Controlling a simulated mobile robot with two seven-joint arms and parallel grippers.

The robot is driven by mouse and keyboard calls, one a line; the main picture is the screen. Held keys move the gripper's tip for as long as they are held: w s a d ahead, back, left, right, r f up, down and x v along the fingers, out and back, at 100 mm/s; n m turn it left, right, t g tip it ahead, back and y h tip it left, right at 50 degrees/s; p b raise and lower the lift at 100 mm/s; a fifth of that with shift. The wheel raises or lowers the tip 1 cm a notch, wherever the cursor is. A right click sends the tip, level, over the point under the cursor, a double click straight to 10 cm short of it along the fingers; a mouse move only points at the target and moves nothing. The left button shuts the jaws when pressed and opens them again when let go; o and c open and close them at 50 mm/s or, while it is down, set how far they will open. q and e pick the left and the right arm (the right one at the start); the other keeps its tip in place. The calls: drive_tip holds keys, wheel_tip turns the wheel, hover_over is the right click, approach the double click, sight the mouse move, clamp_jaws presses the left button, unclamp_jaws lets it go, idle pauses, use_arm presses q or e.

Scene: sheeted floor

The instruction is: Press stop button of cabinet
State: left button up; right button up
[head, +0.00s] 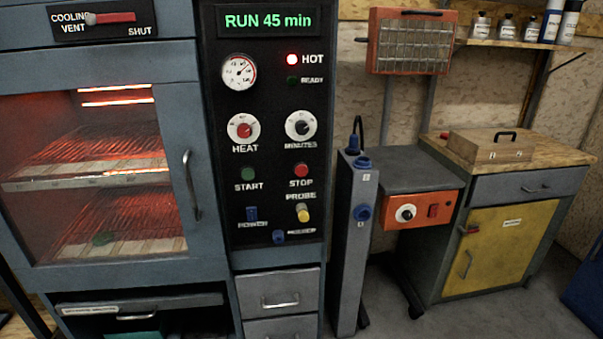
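The cabinet (110,258) stands at the left with its glass door closed and a red glow inside over the wire racks. Its black control panel (275,105) is to the right of the door. The red stop button (301,171) is on this panel, right of the green start button (248,174) and below the minutes dial (300,126). The display (266,21) reads "RUN 45 min". The red HOT lamp (292,59) is lit, and the READY lamp (292,81) looks dark. Neither of my grippers is in view.
A grey post (350,245) with blue sockets stands just right of the panel. Further right are an orange unit (423,209) and a yellow-doored cabinet (498,248) with a wooden box (492,146) on top. Nothing covers the panel's front.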

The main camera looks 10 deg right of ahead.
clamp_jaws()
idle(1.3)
